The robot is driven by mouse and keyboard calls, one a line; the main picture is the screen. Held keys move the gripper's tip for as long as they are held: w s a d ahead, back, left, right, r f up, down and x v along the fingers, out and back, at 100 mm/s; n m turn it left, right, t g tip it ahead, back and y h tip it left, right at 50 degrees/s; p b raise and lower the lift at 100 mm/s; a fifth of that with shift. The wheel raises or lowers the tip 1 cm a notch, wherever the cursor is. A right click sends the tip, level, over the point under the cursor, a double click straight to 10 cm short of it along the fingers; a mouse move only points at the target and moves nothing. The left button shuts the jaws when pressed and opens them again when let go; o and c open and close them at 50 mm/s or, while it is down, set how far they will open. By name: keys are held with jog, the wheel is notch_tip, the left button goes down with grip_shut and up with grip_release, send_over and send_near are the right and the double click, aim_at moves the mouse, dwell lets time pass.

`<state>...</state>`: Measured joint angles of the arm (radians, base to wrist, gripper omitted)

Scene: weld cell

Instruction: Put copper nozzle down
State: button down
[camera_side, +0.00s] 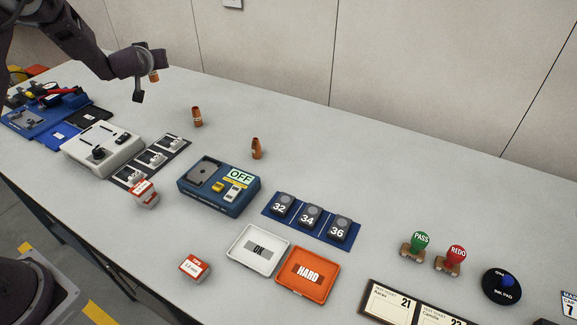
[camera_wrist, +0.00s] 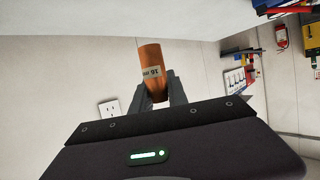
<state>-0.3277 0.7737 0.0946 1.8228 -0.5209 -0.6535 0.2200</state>
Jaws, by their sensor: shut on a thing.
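My gripper (camera_side: 146,86) is at the upper left in the side view, raised above the back left of the table. It is shut on a copper nozzle (camera_side: 154,76), which is partly hidden by the jaws there. Two more copper nozzles stand upright on the table: one behind the white box (camera_side: 197,117) and one behind the blue device (camera_side: 256,149).
A white box with a knob (camera_side: 103,148) and a blue device marked OFF (camera_side: 215,190) stand in front of the standing nozzles. A white OK tray (camera_side: 240,258) and an orange HARD tray (camera_side: 288,283) lie nearer. The table's back strip is mostly clear.

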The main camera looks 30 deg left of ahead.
jog(key=w+d+f+m+t+h, duration=0.2)
jog(key=d+f+m+h, duration=0.25)
jog(key=d, duration=0.55)
jog(key=w+d+f+m+t+h, duration=0.25)
jog(key=d+f+h, duration=0.2)
jog(key=d, duration=0.55)
jog(key=d+r+m+g+h, duration=0.1)
jog(key=d+m+g+h, duration=0.2)
jog(key=d+m+h, duration=0.85)
jog(key=s+d+r+m+g+h, duration=0.1)
jog(key=s+d+r+m+g, duration=0.15)
jog(key=d+r, duration=0.45)
jog(key=s+d+r+m+g, duration=0.1)
jog(key=s+d+r+g, duration=0.1)
jog(key=d+r+g, duration=0.35)
jog(key=shift+t, duration=0.95)
jog(key=f, duration=0.6)
jog(key=d+f, duration=0.1)
jog(key=f, duration=0.6)
jog(key=d+f, duration=0.1)
jog(key=f, duration=0.6)
jog(key=shift+w+f, duration=0.25)
jog(key=c, duration=1.3)
grip_release()
